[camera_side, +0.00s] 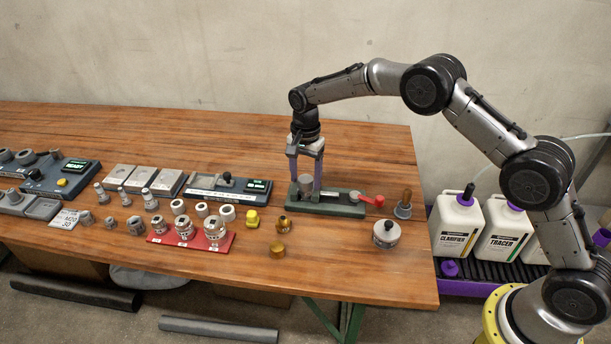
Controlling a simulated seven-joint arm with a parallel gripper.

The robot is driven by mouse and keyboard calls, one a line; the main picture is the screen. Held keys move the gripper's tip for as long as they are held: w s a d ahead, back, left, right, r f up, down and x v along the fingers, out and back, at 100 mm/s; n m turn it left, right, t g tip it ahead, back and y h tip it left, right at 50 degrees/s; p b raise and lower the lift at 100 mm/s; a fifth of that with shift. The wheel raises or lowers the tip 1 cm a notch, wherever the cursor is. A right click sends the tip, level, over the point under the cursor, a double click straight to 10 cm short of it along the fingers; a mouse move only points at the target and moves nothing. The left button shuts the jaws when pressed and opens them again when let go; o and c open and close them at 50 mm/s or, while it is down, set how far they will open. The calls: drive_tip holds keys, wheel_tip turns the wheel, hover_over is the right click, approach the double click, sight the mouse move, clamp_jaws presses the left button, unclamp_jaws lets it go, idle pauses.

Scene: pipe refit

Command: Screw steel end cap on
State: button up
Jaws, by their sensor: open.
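My gripper (305,180) points down over the green fixture (345,210) near the right end of the bench. Its fingers are open, one on each side of a grey steel cylindrical piece (305,184) on the fixture. I cannot tell whether this piece is the end cap, or whether a finger touches it. The fixture has a lever with a red handle (374,201) reaching to the right. Several steel fittings (185,228) stand on a red tray (159,239) at the front; I cannot tell whether one is a steel end cap.
A yellow fitting (252,219), brass pieces (277,250), a round white-and-grey container (386,233) and a wooden-handled tool (404,205) stand around the fixture. A green-screened device (227,186) is to the left. White jugs (456,225) stand beyond the right edge. The back of the bench is clear.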

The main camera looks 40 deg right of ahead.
drive_tip(key=shift+n, duration=0.4)
drive_tip(key=n, duration=0.3)
drive_tip(key=shift+n, duration=1.4)
drive_tip(key=shift+n, duration=1.1)
drive_tip(key=n, duration=0.3)
drive_tip(key=shift+n, duration=0.4)
